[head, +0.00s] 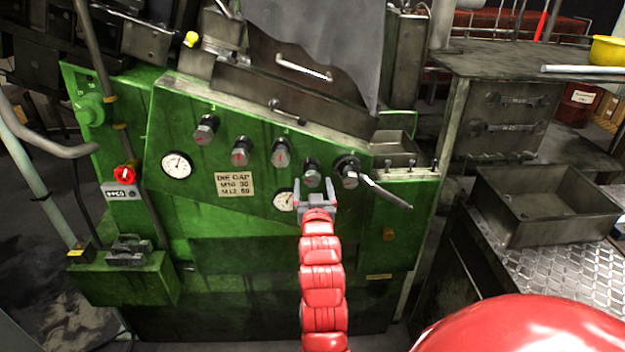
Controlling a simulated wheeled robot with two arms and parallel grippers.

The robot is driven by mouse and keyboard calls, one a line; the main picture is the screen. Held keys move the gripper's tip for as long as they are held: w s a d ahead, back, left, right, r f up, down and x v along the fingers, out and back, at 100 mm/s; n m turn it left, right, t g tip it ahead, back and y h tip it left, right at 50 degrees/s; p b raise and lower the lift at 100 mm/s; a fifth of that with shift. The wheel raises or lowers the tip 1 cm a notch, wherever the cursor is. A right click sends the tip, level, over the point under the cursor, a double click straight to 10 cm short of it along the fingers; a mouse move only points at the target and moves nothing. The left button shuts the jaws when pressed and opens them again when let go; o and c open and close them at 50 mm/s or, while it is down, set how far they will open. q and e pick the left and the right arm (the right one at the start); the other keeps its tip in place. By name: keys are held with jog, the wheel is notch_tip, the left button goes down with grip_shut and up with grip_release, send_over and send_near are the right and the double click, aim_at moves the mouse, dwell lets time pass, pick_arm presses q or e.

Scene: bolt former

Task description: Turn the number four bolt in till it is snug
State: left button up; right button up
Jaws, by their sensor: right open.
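A row of several dark bolts with bright end faces sticks out of the green machine's sloping front panel (215,180). Counting from the left, the fourth bolt (312,172) is right above my right gripper (314,190). My right gripper is open, with its grey fingers pointing up toward that bolt. I cannot tell whether the fingers touch it or stand in front of it. How far the bolt is turned in does not show. My left gripper is not in view.
The fifth bolt (346,168) has a metal handle (386,192) slanting down to the right, close to my gripper. A gauge (284,200) is partly covered by the gripper. A metal tray (550,215) stands at right.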

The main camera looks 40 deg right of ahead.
jog(key=shift+x, duration=1)
jog(key=shift+f, duration=0.1)
grip_shut()
